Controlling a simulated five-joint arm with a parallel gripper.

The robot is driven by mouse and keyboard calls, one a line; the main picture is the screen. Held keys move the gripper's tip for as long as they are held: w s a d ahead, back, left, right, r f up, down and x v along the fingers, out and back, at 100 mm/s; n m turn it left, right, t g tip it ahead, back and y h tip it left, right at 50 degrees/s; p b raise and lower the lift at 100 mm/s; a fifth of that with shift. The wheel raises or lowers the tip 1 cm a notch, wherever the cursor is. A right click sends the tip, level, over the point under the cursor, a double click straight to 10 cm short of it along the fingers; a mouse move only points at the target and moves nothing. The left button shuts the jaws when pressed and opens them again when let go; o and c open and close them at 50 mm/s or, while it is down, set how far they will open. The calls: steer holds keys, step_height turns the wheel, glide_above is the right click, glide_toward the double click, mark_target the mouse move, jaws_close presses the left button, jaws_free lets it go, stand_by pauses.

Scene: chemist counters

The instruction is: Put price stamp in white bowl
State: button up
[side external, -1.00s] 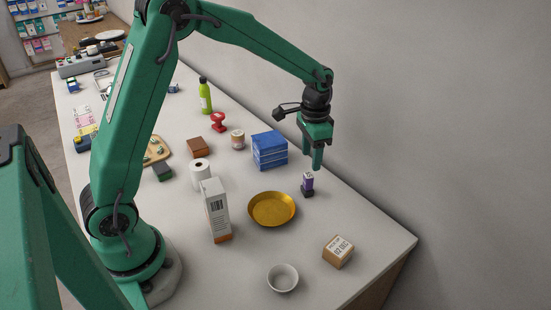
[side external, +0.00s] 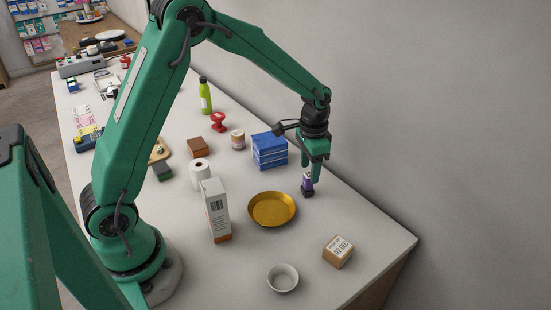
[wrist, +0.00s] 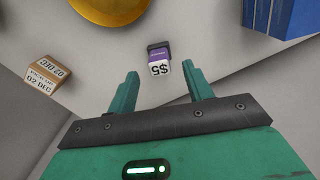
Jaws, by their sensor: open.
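The price stamp (side external: 307,188) is small, purple and black with a white top, and stands upright on the counter near the wall. In the wrist view the stamp (wrist: 160,62) shows a "$5" mark and lies between and just beyond my fingertips. My gripper (side external: 314,175) is open and points down over the stamp, its fingers at about the stamp's top. The wrist view shows my gripper (wrist: 161,80) with its fingers spread and nothing held. The white bowl (side external: 283,278) sits empty near the counter's front edge; it is outside the wrist view.
A gold dish (side external: 272,209) lies left of the stamp. Blue boxes (side external: 270,150) stand behind it, by the wall. A cardboard date box (side external: 338,252) is in front right. A white carton (side external: 216,210) stands left of the dish. Bare counter lies between the dish and the bowl.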

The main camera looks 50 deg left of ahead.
mark_target(309, 174)
steer(key=shift+s+f, duration=0.1)
steer(key=shift+f, duration=1.8)
jaws_close()
